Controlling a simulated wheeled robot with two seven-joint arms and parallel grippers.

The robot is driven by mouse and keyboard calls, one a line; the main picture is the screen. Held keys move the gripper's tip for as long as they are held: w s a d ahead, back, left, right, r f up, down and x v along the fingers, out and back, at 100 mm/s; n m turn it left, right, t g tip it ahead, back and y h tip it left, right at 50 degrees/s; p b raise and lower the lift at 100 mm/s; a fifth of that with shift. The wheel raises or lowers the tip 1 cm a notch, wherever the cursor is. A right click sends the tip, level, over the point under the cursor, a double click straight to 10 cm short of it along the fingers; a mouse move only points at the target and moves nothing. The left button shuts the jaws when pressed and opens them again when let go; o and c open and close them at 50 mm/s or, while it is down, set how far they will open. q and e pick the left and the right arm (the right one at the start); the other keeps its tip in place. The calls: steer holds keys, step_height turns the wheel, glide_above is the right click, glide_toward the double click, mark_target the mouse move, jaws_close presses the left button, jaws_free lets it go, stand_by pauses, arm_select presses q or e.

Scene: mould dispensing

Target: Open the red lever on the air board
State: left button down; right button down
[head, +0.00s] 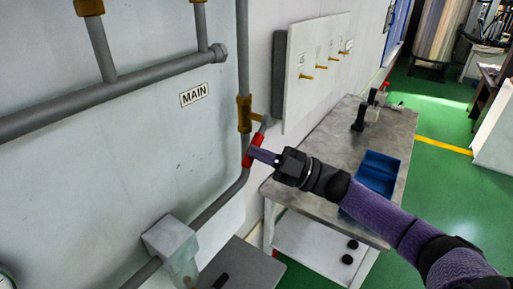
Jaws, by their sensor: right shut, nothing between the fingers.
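The red lever (252,152) sits on the grey pipe below a brass valve (244,113) on the wall, at the picture's middle. It hangs roughly upright with a slight tilt. The pale air board (316,75) with small brass taps is up and to the right of it. My right gripper (264,157) is shut with nothing between its fingers. Its fingertips point left and reach the lever's right side; I cannot tell whether they touch it. They hide a little of the lever's edge. My left gripper is not in view.
A grey metal table (325,149) stands below the board, with a blue bin (372,173) and a small black-and-grey device (368,112) on it. Thick pipes (105,95) and a MAIN label (194,94) are on the left wall. Green floor is open at the right.

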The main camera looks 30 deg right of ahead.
steer(key=d+f+n+g+b, duration=0.1)
steer(key=n+b, duration=0.1)
steer(key=n, duration=0.1)
steer(key=w+d+f+n+g+h+b, duration=0.1)
steer(key=n+g+b, duration=0.1)
steer(key=n+b, duration=0.1)
steer(key=d+f+n+g+b, duration=0.1)
steer(key=d+n+b, duration=0.1)
steer(key=n, duration=0.1)
steer(key=shift+w+d+n+h, duration=0.1)
steer(key=shift+w+n+h, duration=0.2)
steer(key=shift+w, duration=0.05)
stand_by(0.4)
